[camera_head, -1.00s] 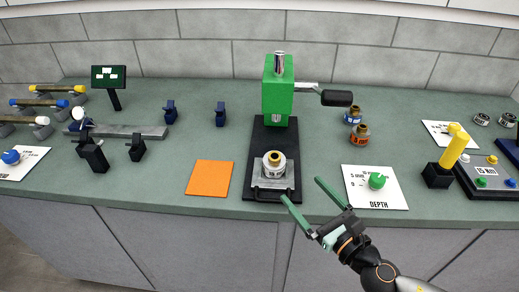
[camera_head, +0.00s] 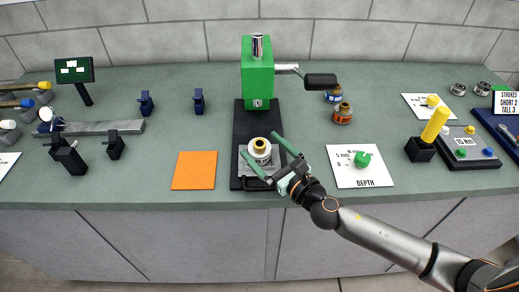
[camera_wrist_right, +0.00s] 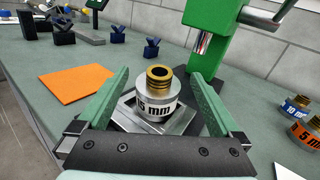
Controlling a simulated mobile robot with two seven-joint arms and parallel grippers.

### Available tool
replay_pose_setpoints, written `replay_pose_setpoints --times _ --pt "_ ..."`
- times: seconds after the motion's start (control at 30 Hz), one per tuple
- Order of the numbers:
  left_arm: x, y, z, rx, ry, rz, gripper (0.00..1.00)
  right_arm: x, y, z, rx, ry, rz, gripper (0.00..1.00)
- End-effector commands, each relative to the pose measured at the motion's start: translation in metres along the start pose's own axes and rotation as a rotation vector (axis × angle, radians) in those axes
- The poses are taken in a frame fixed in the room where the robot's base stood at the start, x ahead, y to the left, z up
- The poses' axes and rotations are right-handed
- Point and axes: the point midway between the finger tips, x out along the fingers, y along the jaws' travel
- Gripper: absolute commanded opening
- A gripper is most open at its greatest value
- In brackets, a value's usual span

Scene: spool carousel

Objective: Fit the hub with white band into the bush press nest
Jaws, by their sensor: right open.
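The hub with white band (camera_head: 260,152) stands upright on the metal nest plate of the bush press (camera_head: 258,78). A brass collar shows on its top, and the right wrist view shows black "5 mm" lettering on its white band (camera_wrist_right: 158,108). Whether it is fully seated in the nest (camera_head: 244,168) I cannot tell. My right gripper (camera_head: 260,144) is open, coming in from the front right, with one green finger on each side of the hub. In the right wrist view gaps show between the fingers and the hub. My left gripper is not in view.
An orange mat (camera_head: 194,170) lies left of the press and a white DEPTH card (camera_head: 345,178) with a green knob lies right. Blue-banded (camera_head: 333,95) and orange-banded (camera_head: 342,113) hubs stand behind the card. The press handle (camera_head: 320,80) sticks out to the right above them.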

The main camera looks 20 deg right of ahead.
Motion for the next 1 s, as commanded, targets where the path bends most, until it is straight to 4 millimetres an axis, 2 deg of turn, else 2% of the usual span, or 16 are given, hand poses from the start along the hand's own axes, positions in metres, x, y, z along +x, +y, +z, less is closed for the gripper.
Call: replay_pose_setpoints --times 0.33,0.67,1.0 --pt "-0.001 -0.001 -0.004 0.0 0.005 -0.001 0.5 0.043 0.001 -0.006 -0.001 -0.001 -0.001 1.0" --pt "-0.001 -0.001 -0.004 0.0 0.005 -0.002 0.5 0.049 0.001 -0.006 0.0 0.0 0.0 1.0" --pt "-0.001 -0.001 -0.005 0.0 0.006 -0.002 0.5 0.049 0.001 -0.006 0.0 0.0 0.0 0.62"
